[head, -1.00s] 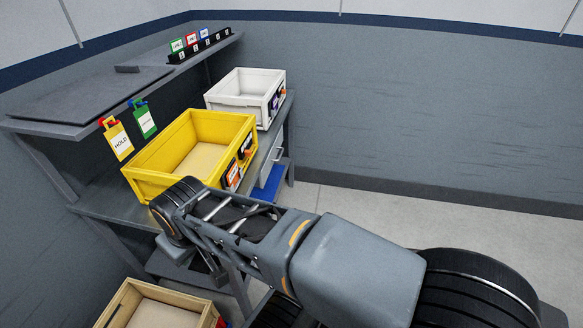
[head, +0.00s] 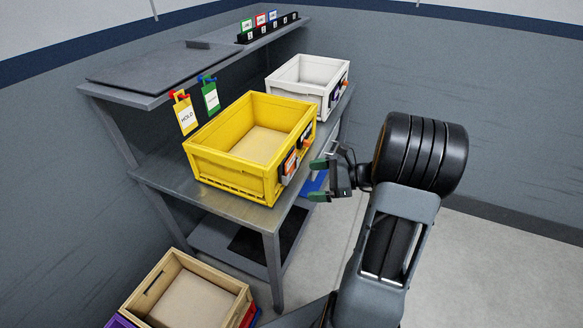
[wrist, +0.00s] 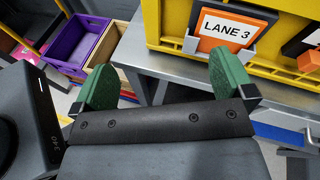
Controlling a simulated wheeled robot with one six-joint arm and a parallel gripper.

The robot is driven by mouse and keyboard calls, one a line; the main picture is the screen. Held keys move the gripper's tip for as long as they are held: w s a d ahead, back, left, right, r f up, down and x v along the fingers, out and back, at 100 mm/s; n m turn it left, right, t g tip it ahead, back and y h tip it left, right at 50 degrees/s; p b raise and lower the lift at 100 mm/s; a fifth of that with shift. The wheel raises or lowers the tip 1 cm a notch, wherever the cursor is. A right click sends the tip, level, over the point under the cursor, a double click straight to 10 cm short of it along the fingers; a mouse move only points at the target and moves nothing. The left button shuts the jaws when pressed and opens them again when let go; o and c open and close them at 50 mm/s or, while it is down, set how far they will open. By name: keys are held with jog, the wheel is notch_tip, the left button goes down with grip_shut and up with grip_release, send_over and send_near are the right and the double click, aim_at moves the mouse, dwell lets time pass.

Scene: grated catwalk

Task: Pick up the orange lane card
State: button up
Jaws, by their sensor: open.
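The orange lane card (wrist: 225,32) reads LANE 3 on a white label with an orange border. It sits upright in a grey holder on the yellow crate's wall (wrist: 180,15). In the head view the card (head: 290,163) is small, on the yellow crate's (head: 228,168) right-hand side. My gripper (head: 318,181) is open and empty, with green fingertips, just right of the card and apart from it. In the wrist view my gripper (wrist: 163,68) has its fingers spread wide, and the card lies beyond the right finger.
The crate stands on a grey workbench (head: 225,208), with a white crate (head: 300,73) behind. A second holder (head: 307,137) is beside the card. HOLD (head: 184,115) and green (head: 210,97) tags hang from the shelf. Wooden (head: 160,260) and purple (wrist: 88,45) crates sit lower.

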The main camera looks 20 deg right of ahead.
jog(key=w+d+f+m+t, duration=0.1)
jog(key=d+f+m+t, duration=0.1)
jog(key=d+m+t, duration=0.4)
send_near(291, 161)
jog(key=x, duration=0.3)
jog(key=shift+n+g+h, duration=0.3)
jog(key=shift+n+h, duration=0.1)
jog(key=shift+p+x, duration=1.1)
jog(key=shift+x, duration=1.7)
jog(key=shift+w+d+r, duration=0.1)
jog(key=shift+r, duration=0.05)
jog(key=c, duration=0.7)
